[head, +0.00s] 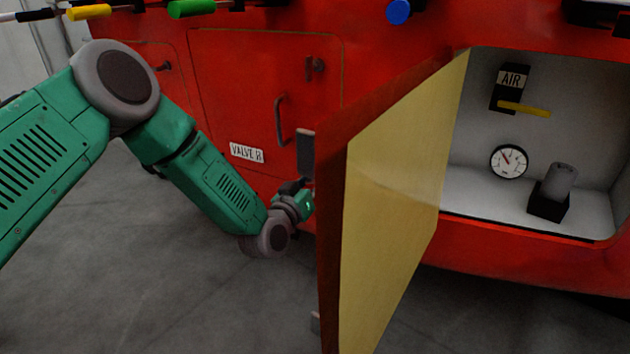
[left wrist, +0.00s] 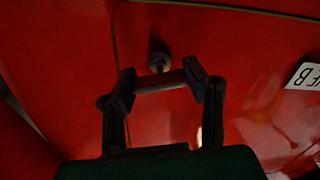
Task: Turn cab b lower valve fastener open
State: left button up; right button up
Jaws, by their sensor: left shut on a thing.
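The lower valve fastener (left wrist: 159,62) shows in the left wrist view as a dark round pivot with a short bar below it, on the red valve panel (left wrist: 210,40). My left gripper (left wrist: 160,81) is shut on the fastener's bar, with one finger at each end. In the head view my left gripper (head: 300,193) is at the lower right of the valve door (head: 230,80), beside the open door's edge. The fastener itself is hidden there. The upper fastener (head: 315,68) and a curved handle (head: 281,120) are on the same door. My right gripper is not in view.
An open compartment door (head: 395,190) with a yellow inner face stands close to the right of my left gripper. Behind it is a compartment with an air lever (head: 523,109) and a gauge (head: 509,161). A valve label (head: 246,153) is on the red panel. Floor below is clear.

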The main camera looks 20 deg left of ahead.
pick_arm(q)
jog(key=shift+s+a+f+n, duration=0.1)
jog(key=shift+f+n, duration=0.15)
jog(key=shift+n, duration=0.75)
jog(key=n, duration=0.2)
jog(key=shift+n, duration=0.3)
jog(key=n, duration=0.2)
jog(key=shift+n+b, duration=0.3)
jog(key=shift+n, duration=0.1)
jog(key=n+b, duration=0.1)
jog(key=n, duration=0.3)
jog(key=shift+f, duration=0.15)
jog(key=shift+n+b, duration=0.6)
jog(key=shift+n, duration=1.1)
jog(key=o, duration=1.2)
jog(key=shift+c, duration=0.2)
jog(key=shift+r, duration=0.2)
